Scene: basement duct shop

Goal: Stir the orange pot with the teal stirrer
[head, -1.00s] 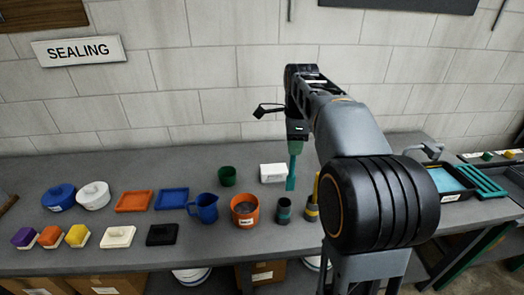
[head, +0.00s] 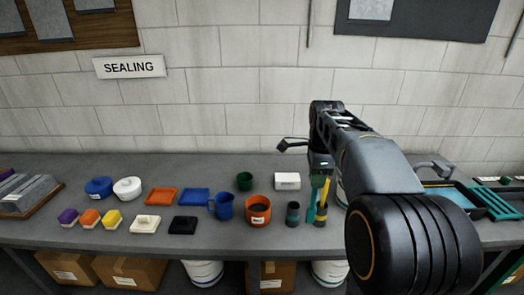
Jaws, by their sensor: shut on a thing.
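The orange pot (head: 258,222) stands upright on the grey bench, with a white label on its front and a dark inside. The teal stirrer (head: 312,205) hangs down from my gripper (head: 320,168), which is shut on it. The stirrer is to the right of the pot, outside it. Its lower end overlaps a dark cup with a yellow band in the picture; I cannot tell whether they touch. A yellow-handled tool (head: 326,188) shows just right of the stirrer.
A dark cup with a teal band (head: 293,215) stands between pot and stirrer. Trays and lidded pots lie further left.

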